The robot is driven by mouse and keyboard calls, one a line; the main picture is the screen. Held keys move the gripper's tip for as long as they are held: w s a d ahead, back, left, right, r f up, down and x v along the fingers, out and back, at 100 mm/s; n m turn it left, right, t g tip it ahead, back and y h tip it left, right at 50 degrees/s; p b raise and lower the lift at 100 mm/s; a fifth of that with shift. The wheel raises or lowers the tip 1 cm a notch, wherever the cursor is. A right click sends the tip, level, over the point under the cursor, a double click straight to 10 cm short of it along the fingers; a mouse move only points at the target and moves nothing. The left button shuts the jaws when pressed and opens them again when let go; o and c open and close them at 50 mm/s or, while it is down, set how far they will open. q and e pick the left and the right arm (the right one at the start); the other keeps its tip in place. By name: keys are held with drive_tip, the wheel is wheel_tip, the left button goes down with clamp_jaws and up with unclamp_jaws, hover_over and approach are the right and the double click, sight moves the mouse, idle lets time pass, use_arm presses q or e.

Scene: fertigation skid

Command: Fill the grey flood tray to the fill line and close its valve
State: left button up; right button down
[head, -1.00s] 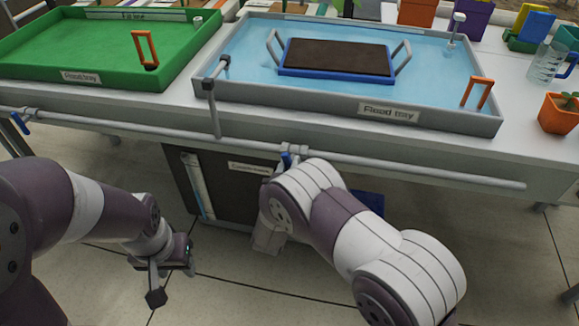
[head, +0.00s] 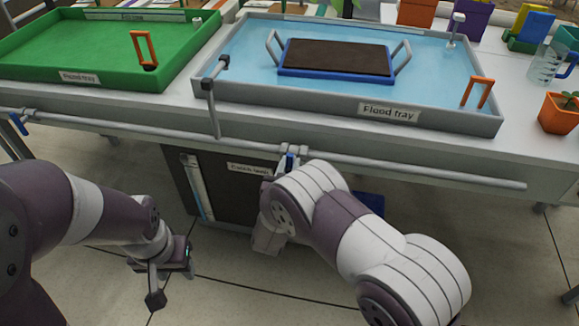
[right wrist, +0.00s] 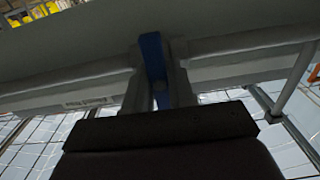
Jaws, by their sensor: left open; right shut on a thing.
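The grey flood tray (head: 300,103) stands on the bench with pale blue water in it. A blue-rimmed carrier (head: 335,76) with dark filling and two grey handles sits in the water. A blue valve lever (head: 291,161) is on the pipe below the grey tray's front. My right gripper (right wrist: 155,90) is shut on this lever, which stands between its fingers in the right wrist view (right wrist: 154,60). In the head view my wrist partly hides it. My left gripper (head: 172,284) is open and empty, low over the floor at left. I cannot read a fill line in the grey tray.
A green flood tray (head: 90,48) stands at left, with another blue valve lever (head: 18,123) below. A dark tank (head: 228,190) is under the bench. A jug (head: 547,65) and an orange pot (head: 560,112) stand at right. Floor around my left gripper is clear.

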drive_tip(key=c, duration=1)
unclamp_jaws()
drive_tip(key=shift+c, duration=0.2)
drive_tip(key=shift+s+a, duration=0.1)
drive_tip(key=shift+s, duration=0.05)
drive_tip(key=p+v, duration=0.2)
drive_tip(key=v, duration=1)
drive_tip(key=shift+s, duration=0.25)
